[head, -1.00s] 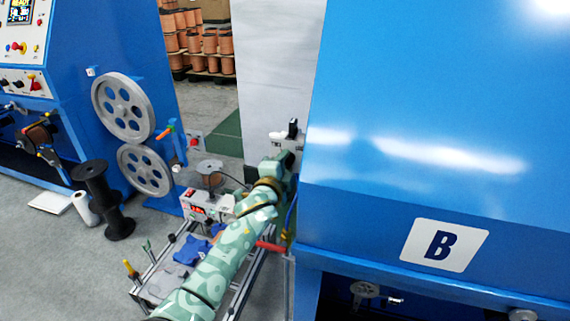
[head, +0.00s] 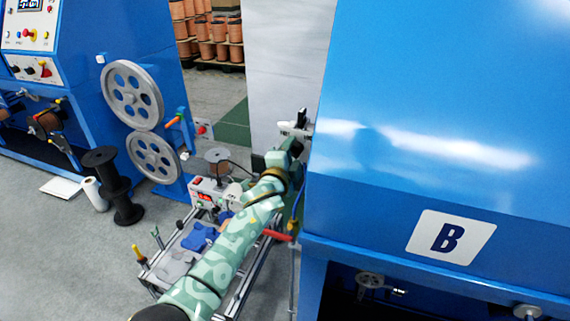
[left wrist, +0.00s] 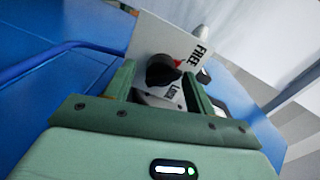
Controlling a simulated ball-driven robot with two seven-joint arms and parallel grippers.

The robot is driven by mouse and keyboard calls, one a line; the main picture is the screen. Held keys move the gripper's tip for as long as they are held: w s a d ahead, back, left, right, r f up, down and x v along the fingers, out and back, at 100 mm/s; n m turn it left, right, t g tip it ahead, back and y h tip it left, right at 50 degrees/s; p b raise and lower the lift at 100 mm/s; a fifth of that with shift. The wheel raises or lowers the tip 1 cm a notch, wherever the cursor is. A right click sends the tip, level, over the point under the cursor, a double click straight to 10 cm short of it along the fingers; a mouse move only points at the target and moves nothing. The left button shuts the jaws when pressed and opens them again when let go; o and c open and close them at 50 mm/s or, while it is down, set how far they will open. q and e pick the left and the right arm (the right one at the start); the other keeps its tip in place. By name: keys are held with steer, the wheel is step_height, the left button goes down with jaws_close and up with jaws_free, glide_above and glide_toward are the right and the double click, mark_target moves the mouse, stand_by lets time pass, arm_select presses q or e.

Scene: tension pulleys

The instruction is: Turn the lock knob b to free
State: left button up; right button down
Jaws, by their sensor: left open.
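Lock knob b (left wrist: 160,70) is a round black knob on a pale plate (left wrist: 148,38) lettered FREE and LOCK, in the left wrist view. A red mark shows at the knob's upper right, on the side of the word FREE. My left gripper (left wrist: 160,78) is open, with one finger on each side of the knob in that view; whether the fingers touch it I cannot tell. In the head view my left gripper (head: 286,155) is at the left edge of the big blue machine, partly hidden. My right gripper is not in view.
The blue machine marked B (head: 400,100) fills the right side. A low metal-framed cart (head: 165,262) with tools and a blue cloth (head: 199,237) stands below my left arm. A red handle (head: 277,235) is beside the arm.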

arm_select(q)
steer(key=p+v, duration=0.7)
steer(key=v, duration=0.9)
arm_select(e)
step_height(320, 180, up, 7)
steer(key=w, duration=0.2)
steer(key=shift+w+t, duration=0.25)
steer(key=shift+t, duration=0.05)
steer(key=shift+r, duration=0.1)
